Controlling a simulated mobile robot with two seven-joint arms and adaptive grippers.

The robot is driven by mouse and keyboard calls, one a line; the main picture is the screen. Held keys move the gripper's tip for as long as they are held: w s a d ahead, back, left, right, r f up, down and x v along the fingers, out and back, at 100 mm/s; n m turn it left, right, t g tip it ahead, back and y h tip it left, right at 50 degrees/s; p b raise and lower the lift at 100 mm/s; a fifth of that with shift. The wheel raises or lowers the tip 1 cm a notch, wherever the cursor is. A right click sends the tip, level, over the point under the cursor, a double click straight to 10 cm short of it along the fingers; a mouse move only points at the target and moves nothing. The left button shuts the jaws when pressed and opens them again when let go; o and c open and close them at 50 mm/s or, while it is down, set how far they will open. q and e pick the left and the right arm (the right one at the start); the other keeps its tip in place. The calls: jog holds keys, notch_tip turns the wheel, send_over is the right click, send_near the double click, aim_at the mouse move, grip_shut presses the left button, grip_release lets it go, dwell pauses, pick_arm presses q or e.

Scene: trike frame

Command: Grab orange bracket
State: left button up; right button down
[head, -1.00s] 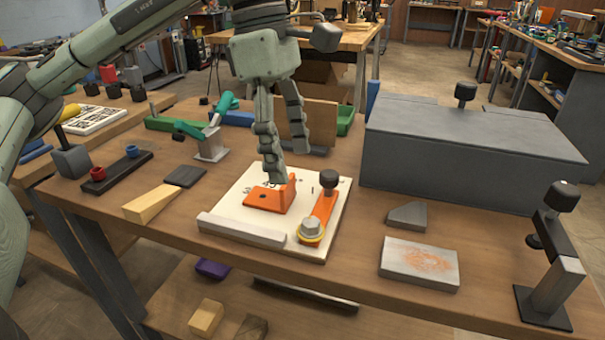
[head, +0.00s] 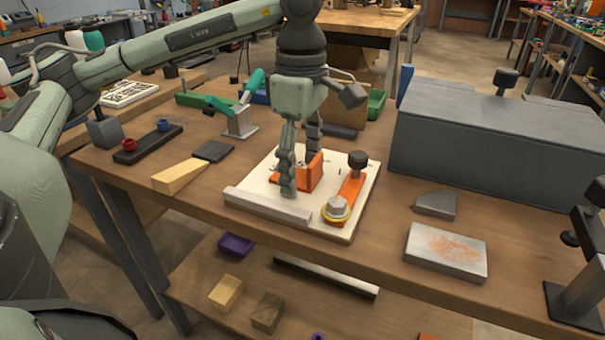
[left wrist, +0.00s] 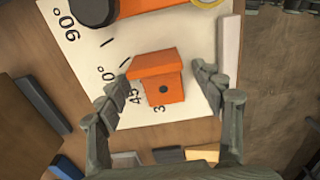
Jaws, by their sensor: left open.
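The orange bracket (head: 312,173), an angled piece with an upright plate and a hole in its base, sits on a white marked board (head: 262,188). My left gripper (head: 301,180) is open and lowered over the bracket, with its near finger covering part of it. In the left wrist view the bracket (left wrist: 157,78) lies between the two spread fingers of the gripper (left wrist: 168,92), with a visible gap on the right side; the left fingertip is close to its edge. An orange clamp arm (head: 350,190) with a black knob stands beside the bracket. My right gripper is not visible.
A grey bar (head: 268,206) runs along the board's front edge. A large grey box (head: 480,140) stands at the right, with a grey block (head: 446,250) in front of it. A wooden wedge (head: 180,177) lies to the left.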

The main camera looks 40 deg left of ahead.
pick_arm(q)
jog(key=c, duration=1.5)
jog(key=shift+r, duration=0.1)
grip_shut()
